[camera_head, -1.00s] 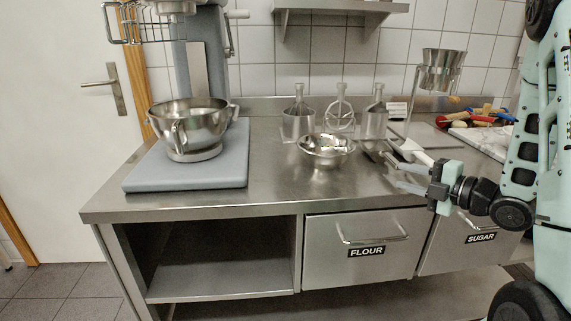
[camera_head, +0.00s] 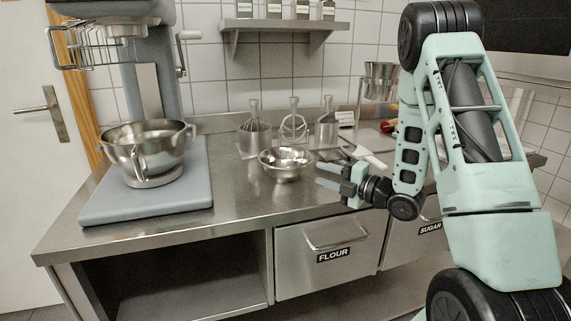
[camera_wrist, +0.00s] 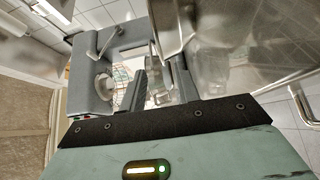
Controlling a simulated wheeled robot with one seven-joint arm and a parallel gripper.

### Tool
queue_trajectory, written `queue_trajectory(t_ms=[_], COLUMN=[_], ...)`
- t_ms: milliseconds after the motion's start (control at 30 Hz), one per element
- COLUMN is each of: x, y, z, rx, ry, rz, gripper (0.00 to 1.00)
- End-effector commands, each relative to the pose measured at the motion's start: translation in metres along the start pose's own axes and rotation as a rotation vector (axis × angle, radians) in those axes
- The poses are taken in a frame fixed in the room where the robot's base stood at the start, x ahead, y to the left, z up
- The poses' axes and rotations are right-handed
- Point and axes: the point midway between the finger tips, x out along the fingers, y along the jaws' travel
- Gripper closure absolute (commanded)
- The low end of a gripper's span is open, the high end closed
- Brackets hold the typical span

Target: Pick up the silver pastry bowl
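A small, shiny silver bowl (camera_head: 287,169) sits upright on the steel counter in the head view. A larger silver bowl with handles (camera_head: 146,152) stands on the grey base at the left. My gripper (camera_head: 326,176) is just right of the small bowl and a little nearer the front edge, with its fingers pointing left. The fingers are apart with nothing between them. In the wrist view my gripper (camera_wrist: 162,88) also shows a gap between its fingers. A shiny metal curved surface lies beyond them there; I cannot tell for certain which bowl it is.
Several mixer attachments (camera_head: 293,126) stand behind the small bowl. White-handled utensils (camera_head: 364,156) lie close behind my gripper. The grey mixer (camera_head: 147,75) rises at the left. Flour (camera_head: 328,254) and sugar drawers are below the counter. The counter front left of the small bowl is clear.

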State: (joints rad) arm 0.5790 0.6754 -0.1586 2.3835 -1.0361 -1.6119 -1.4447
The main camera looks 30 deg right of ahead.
Motion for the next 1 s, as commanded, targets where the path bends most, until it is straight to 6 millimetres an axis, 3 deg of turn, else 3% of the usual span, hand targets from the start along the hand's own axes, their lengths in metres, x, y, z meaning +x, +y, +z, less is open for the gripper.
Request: queue_trajectory(t_ms=[167,500,767,800,900,1000], x=[0.011,0.055,0.059,0.059,0.059,0.059], y=[0.0,0.001,-0.001,-0.001,-0.001,-0.001], z=[0.0,-0.002,-0.002,-0.002,-0.002,-0.002], rx=[0.001,-0.001,0.0,0.0,-0.001,-0.001], ry=[0.0,0.001,-0.001,-0.001,-0.001,-0.001], rz=[-0.001,0.0,-0.001,-0.001,-0.001,-0.001], gripper=[0.68,0.68,0.68,0.71,0.99,1.0])
